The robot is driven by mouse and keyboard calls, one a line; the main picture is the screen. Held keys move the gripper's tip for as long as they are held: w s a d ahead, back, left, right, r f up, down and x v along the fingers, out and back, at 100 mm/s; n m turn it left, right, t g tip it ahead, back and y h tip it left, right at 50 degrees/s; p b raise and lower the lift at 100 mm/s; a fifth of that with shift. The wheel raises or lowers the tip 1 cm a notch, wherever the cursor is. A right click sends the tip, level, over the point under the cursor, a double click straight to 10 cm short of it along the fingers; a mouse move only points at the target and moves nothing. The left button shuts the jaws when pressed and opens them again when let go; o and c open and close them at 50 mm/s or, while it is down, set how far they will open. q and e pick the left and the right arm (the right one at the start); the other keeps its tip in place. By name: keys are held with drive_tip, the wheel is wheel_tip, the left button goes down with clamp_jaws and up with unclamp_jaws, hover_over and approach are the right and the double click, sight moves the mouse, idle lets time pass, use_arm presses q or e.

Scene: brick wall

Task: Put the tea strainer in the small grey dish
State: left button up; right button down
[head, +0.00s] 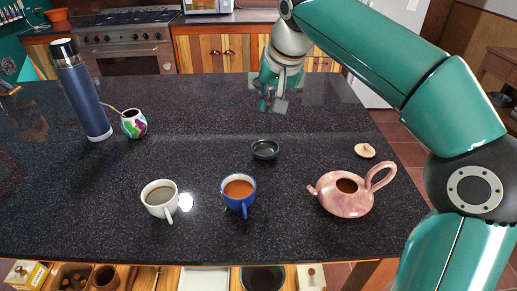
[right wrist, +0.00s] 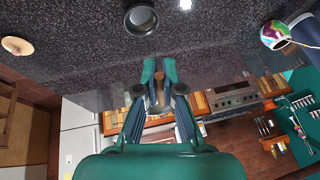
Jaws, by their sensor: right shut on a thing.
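The small grey dish (head: 265,150) stands empty on the dark counter in the head view, near the middle. It also shows at the top of the right wrist view (right wrist: 141,18). My right gripper (head: 270,101) is beyond the dish, above the far part of the counter. In the right wrist view my right gripper (right wrist: 159,72) is shut on a narrow brownish thing, which may be the tea strainer's handle (right wrist: 158,90). The strainer's bowl is not clearly seen. My left gripper is in neither view.
A pink teapot (head: 345,195) and its lid (head: 365,150) are right of the dish. A blue cup (head: 238,192) and a white cup (head: 160,199) stand nearer. A blue flask (head: 82,95) and a colourful gourd (head: 134,124) stand left. The counter between gripper and dish is clear.

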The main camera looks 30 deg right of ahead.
drive_tip(key=b, duration=0.3)
hover_over(263, 173)
drive_tip(key=s, duration=0.2)
drive_tip(key=f, duration=1.4)
drive_tip(key=shift+a+f, duration=0.2)
drive_tip(key=shift+f, duration=0.05)
drive_tip(key=shift+f+b, duration=0.35)
drive_tip(key=shift+f, duration=2)
drive_tip(key=c, duration=1.7)
unclamp_jaws()
drive_tip(key=shift+f, duration=0.1)
drive_tip(key=shift+c, duration=0.2)
drive_tip(key=o, duration=0.4)
drive_tip(key=shift+w, duration=0.1)
